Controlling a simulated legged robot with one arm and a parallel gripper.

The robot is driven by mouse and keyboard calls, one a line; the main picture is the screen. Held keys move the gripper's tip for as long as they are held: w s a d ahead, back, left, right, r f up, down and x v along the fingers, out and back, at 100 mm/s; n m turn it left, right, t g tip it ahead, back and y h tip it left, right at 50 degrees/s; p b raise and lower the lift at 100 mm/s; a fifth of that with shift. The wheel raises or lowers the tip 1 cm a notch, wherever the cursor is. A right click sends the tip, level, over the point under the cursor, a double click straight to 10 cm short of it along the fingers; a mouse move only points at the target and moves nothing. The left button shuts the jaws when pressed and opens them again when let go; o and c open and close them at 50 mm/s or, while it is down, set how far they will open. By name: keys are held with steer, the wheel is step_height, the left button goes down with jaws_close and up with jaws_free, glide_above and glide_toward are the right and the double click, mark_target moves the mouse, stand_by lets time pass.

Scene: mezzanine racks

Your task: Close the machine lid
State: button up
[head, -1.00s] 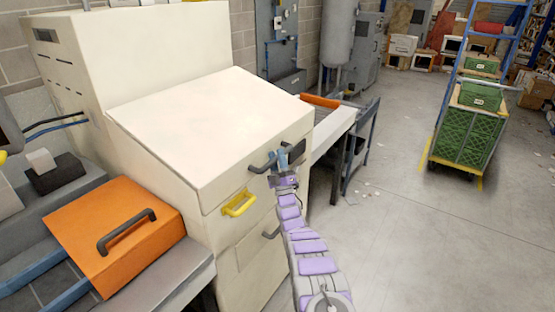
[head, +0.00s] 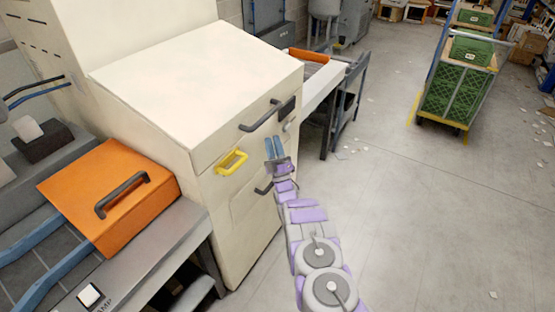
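The large cream machine (head: 250,215) stands at centre left. Its broad sloping lid (head: 195,80) lies down over the body, with no clear gap along its front edge. A dark bar handle (head: 261,117) sits on the lid's front face near the right corner. My gripper (head: 275,147) is just below that handle, in front of the machine's front face and apart from the handle. Its two blue fingers point up with a narrow gap between them, and nothing is held. Whether the fingers touch the front face cannot be told.
A yellow handle (head: 232,163) and a lower dark handle (head: 264,188) stick out of the front. An orange cover (head: 110,195) sits on the conveyor at left. A side table (head: 325,82) stands behind right.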

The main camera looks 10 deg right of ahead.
steer(key=v, duration=0.6)
steer(key=shift+f+p, duration=0.3)
steer(key=shift+p, duration=0.15)
steer(key=shift+s+d, duration=0.1)
steer(key=shift+s, duration=0.1)
stand_by(0.5)
